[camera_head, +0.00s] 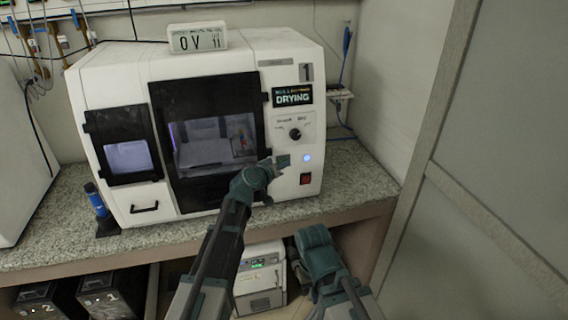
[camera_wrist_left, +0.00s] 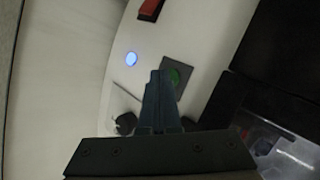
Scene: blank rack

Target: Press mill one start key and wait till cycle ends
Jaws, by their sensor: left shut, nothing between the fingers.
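Mill one (camera_head: 132,75) is the white machine with a "1" label and a dark front window. Its small screen (camera_head: 292,95) reads "DRYING". My left gripper (camera_head: 277,166) is shut and empty in front of the panel.
A lit blue round light (camera_head: 307,158) and a red switch (camera_head: 305,179) are close to the left gripper. A black knob (camera_head: 295,134) is above. A display box (camera_head: 197,37) stands on the mill. The speckled counter (camera_head: 358,182) is clear at right, beside a grey panel.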

